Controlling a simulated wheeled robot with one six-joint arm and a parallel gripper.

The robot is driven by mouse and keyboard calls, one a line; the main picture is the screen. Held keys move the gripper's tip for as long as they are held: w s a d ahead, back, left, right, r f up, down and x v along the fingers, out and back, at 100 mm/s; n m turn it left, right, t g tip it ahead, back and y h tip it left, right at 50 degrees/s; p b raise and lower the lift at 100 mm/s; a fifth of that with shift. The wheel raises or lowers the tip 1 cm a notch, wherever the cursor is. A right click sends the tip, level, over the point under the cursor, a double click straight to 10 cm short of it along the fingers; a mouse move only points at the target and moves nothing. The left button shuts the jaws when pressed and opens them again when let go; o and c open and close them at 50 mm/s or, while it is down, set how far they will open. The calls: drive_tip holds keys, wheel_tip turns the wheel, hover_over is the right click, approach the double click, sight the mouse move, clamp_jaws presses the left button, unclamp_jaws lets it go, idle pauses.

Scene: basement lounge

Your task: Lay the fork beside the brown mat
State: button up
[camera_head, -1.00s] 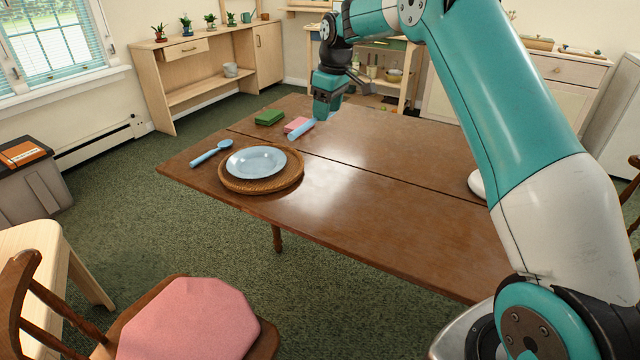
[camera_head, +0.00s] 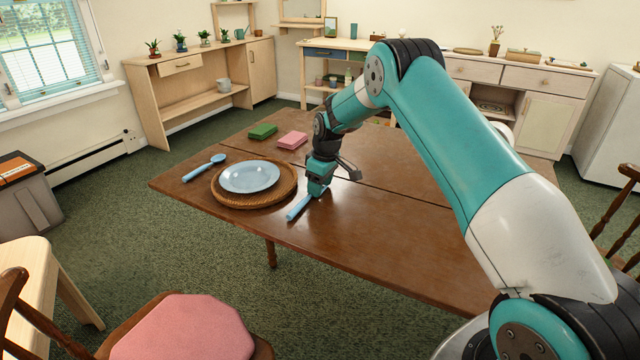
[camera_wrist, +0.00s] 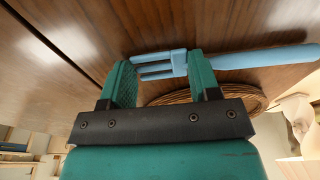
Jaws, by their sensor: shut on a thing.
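The light-blue fork (camera_head: 297,209) is in my gripper (camera_head: 317,192), just right of the round brown woven mat (camera_head: 255,203). Its handle sticks out toward the table's front edge. In the wrist view my gripper (camera_wrist: 158,63) is shut on the fork (camera_wrist: 262,57) around its tined end, with the handle out to the right. The mat (camera_wrist: 182,97) shows partly behind the gripper there. The fork is low over the wooden table (camera_head: 380,235); I cannot tell whether it touches. A light-blue plate (camera_head: 250,177) sits on the mat.
A light-blue spoon (camera_head: 204,168) lies left of the mat. A chair with a pink cushion (camera_head: 185,330) stands in front. The tabletop right of the fork is clear.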

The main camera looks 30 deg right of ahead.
drive_tip(key=o, duration=0.9)
wheel_tip(320, 180, up, 12)
drive_tip(key=s, duration=0.1)
drive_tip(key=s+a+r, duration=0.5)
drive_tip(key=a, duration=0.1)
drive_tip(key=s+a+r+y, duration=0.2)
drive_tip(key=s+a+r, duration=0.3)
drive_tip(key=s+a, duration=0.75)
drive_tip(key=s, duration=1)
drive_tip(key=s+a+g+y, duration=0.1)
drive_tip(key=s+a, duration=0.1)
drive_tip(key=s, duration=1.1)
drive_tip(key=shift+s+a+r, duration=0.4)
drive_tip(key=shift+r, duration=0.05)
